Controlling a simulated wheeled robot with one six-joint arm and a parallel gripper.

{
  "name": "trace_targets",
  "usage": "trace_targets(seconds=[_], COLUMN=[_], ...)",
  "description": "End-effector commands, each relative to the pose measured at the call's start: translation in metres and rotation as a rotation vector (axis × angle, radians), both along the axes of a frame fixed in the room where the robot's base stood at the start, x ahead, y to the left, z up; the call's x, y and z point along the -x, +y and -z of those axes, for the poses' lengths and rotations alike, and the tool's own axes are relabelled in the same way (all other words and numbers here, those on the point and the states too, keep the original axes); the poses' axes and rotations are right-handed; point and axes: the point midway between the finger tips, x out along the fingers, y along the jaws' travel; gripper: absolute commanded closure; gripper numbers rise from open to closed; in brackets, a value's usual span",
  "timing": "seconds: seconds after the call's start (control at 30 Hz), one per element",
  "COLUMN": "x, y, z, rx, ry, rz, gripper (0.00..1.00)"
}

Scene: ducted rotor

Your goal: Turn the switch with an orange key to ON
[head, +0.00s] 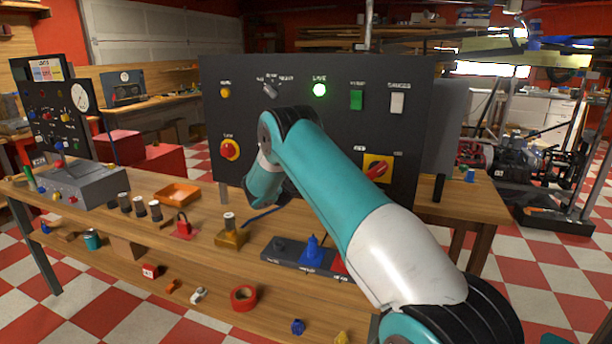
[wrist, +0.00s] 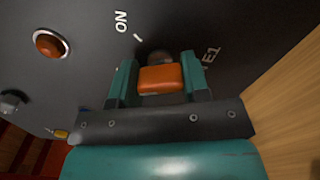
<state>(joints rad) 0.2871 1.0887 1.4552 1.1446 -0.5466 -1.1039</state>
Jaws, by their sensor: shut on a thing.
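In the wrist view, my gripper (wrist: 158,70) has one teal finger on each side of the orange key (wrist: 160,79) and is shut on it. The key sits at a round dark switch (wrist: 158,57) on a dark panel face, mostly hidden behind the key and fingers. A white ON label (wrist: 120,21) and a short white tick (wrist: 138,37) lie up and left of the key. Another label (wrist: 211,57), partly covered by a finger, ends in E1. In the head view, my arm hides the gripper and the key in front of the large dark panel (head: 300,120).
In the wrist view, a round orange-red button (wrist: 50,44) and a grey knob (wrist: 12,101) lie left, and a wooden surface (wrist: 285,110) lies right. In the head view, a red rotary handle (head: 377,169) is right of my arm. Loose parts crowd the wooden bench (head: 110,182).

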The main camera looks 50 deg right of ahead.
Motion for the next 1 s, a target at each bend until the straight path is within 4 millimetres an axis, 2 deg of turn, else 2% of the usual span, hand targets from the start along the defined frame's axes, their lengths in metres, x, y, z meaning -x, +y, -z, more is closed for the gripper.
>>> trace_targets(seconds=[0.07, 1.0], x=[0.0005, 0.0006], y=[0.0001, 0.0002], z=[0.0079, 0.0073], rx=[-0.028, -0.353], ry=[-0.066, -0.846], rz=[0.000, 0.002], gripper=[0.81, 0.81])
